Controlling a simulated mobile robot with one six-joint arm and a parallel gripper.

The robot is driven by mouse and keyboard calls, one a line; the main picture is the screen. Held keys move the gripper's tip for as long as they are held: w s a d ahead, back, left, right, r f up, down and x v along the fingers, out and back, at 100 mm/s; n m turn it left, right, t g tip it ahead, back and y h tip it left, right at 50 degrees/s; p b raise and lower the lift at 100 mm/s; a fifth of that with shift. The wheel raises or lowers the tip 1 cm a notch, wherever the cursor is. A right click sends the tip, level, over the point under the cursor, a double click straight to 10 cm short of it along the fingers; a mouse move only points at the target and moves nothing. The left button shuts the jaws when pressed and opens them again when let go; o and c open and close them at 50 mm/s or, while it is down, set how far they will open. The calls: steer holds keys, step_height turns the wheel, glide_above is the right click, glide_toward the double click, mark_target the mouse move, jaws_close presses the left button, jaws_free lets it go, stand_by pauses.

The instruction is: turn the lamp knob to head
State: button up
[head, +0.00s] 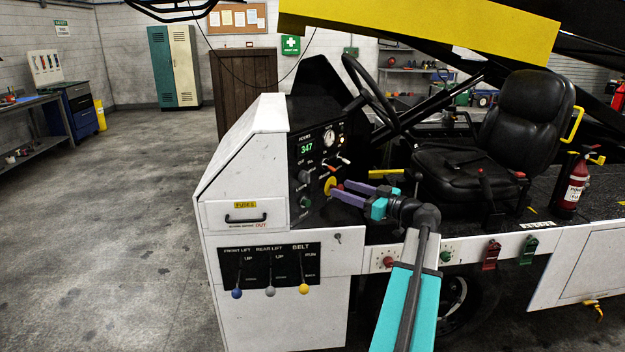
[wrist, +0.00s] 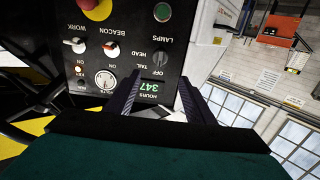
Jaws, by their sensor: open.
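The lamp knob (wrist: 158,73) is a small grey rotary knob on the black dash panel, below the hours display in the head view (head: 304,177). Its OFF, TAIL and HEAD labels show upside down in the wrist view; which one it points to is too small to tell. My gripper (wrist: 161,76) is open and empty, its dark fingers on either side of the knob in the wrist view. In the head view the purple fingers (head: 340,190) reach toward the panel, right of the knob. I cannot tell whether they touch it.
A green button (wrist: 162,12) and a red stop button on a yellow collar (wrist: 97,8) are near the knob. BEACON (wrist: 109,48) and WORK (wrist: 74,46) toggles sit beside it. The steering wheel (head: 370,92) and seat (head: 490,140) stand to the right.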

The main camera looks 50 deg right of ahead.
mark_target(309, 177)
steer(key=w+p, duration=0.1)
steer(key=w, duration=0.3)
steer(key=w+p, duration=0.1)
steer(key=w, duration=0.4)
steer(key=w+a+p, duration=0.1)
steer(key=w, duration=0.3)
steer(key=shift+w+a, duration=0.1)
steer(key=shift+w, duration=0.2)
steer(key=c, duration=1)
